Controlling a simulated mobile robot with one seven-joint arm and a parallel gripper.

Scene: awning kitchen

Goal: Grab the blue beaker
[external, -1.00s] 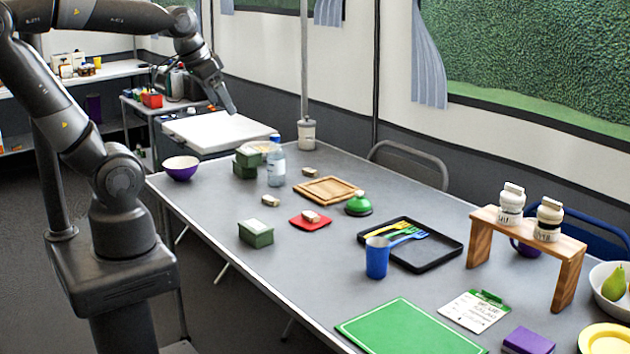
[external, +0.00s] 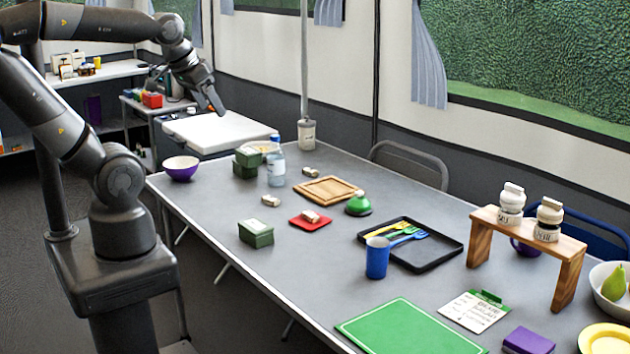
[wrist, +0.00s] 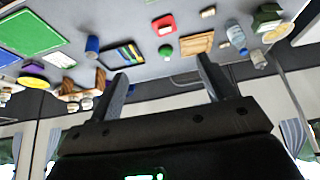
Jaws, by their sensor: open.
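The blue beaker (external: 377,257) stands upright on the grey table, at the near left edge of a black tray (external: 452,250). It also shows in the wrist view (wrist: 92,46), small and at the upper left. My gripper (external: 218,108) is high above the far left end of the table, well away from the beaker. Its two fingers (wrist: 162,84) are spread apart in the wrist view with nothing between them.
Colored forks (external: 405,234) lie in the tray. A green mat (external: 410,330), clipboard (external: 475,310) and wooden stand (external: 530,232) with two jars are to the right. A green box (external: 256,233), red mat (external: 310,219) and clear bottle (external: 276,165) are to the left. Bare table lies left of the beaker.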

